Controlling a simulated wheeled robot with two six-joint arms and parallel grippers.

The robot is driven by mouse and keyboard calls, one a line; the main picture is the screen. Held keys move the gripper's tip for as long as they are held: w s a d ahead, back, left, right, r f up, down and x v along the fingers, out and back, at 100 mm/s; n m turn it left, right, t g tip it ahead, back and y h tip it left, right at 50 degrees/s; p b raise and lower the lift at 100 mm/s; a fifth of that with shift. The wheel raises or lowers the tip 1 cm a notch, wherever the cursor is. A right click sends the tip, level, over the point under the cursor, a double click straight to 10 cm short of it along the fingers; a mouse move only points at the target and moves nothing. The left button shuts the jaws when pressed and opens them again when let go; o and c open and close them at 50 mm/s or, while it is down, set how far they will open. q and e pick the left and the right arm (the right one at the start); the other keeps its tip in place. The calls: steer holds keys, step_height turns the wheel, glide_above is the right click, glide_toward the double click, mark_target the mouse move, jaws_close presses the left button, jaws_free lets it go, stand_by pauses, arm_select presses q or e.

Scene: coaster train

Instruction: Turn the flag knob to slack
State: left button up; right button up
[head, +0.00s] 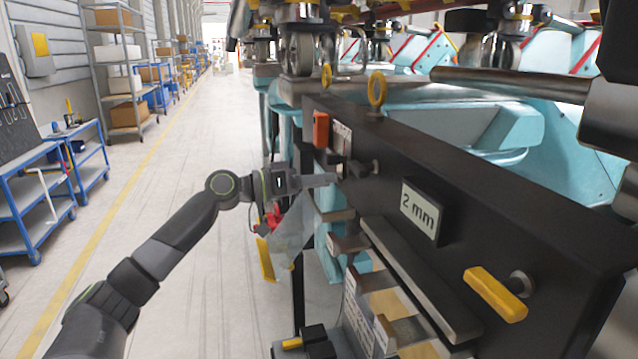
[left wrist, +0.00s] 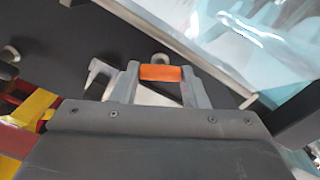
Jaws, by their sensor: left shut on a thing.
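My left gripper (head: 338,172) reaches in from the left to the face of the dark beam (head: 430,185). In the left wrist view its two grey fingers (left wrist: 160,84) stand on either side of an orange flag knob (left wrist: 160,72). They are shut on it, and a round grey shaft end shows just beyond. In the head view the fingers cover much of that spot. An upright orange piece (head: 320,130) shows just above them; I cannot tell if it is the same part. The knob's exact angle is unclear. My right gripper is not in view.
The beam carries a "2 mm" plate (head: 420,212) and a yellow handle (head: 497,293) at right. Yellow rings (head: 377,89) stand on top. Turquoise coaster cars (head: 470,125) fill the space behind. Blue carts (head: 40,195) stand at left, with clear aisle floor (head: 165,185) between.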

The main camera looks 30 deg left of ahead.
arm_select(q)
steer(key=shift+a+n+p, duration=0.1)
steer(key=shift+n+p, duration=2.3)
steer(key=shift+n, duration=3.8)
steer(key=shift+f, duration=0.1)
steer(key=o, duration=0.9)
steer(key=shift+o, duration=0.4)
steer(key=shift+f, duration=0.1)
